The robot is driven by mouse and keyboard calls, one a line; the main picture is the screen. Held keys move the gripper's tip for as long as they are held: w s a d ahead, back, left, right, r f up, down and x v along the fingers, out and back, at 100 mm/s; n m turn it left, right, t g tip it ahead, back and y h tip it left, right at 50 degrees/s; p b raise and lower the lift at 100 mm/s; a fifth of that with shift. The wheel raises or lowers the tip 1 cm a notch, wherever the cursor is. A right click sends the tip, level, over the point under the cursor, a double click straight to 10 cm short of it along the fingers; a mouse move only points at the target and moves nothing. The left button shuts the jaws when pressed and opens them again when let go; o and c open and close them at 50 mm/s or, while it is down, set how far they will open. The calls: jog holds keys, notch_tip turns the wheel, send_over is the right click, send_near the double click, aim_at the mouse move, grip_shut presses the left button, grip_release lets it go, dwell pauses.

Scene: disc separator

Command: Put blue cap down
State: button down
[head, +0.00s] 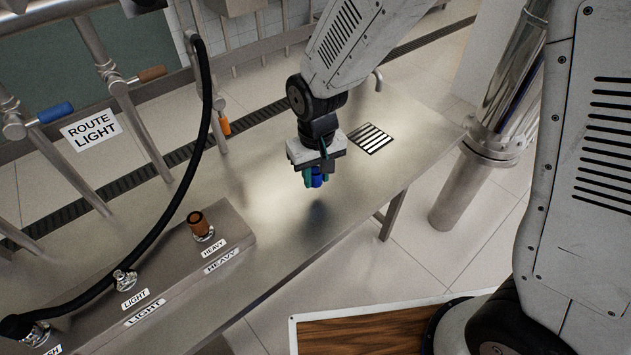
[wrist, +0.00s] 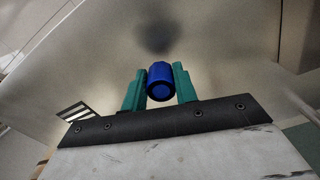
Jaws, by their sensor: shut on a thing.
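The blue cap (head: 317,178) is held between the green fingers of my gripper (head: 318,174). In the wrist view the blue cap (wrist: 160,80) sits between the two fingers of my gripper (wrist: 160,84), which touch its sides. The cap is above the steel bench top (head: 270,190), with a dark shadow on the metal below it, apart from the cap.
A steel block at the left carries labelled ports, LIGHT (head: 125,279) and HEAVY (head: 201,227); an orange-brown cap sits on HEAVY. A black hose (head: 200,150) arches over the bench's left side. A striped black-and-white mat (head: 368,138) lies behind my gripper. Bench around the shadow is clear.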

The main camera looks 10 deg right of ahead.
aim_at(317, 184)
jog(key=shift+w+f, duration=0.15)
jog(key=shift+f, duration=0.8)
jog(key=shift+w+f, duration=0.15)
jog(key=shift+f, duration=0.75)
jog(key=c, duration=1.1)
grip_release()
jog(key=shift+f, duration=0.15)
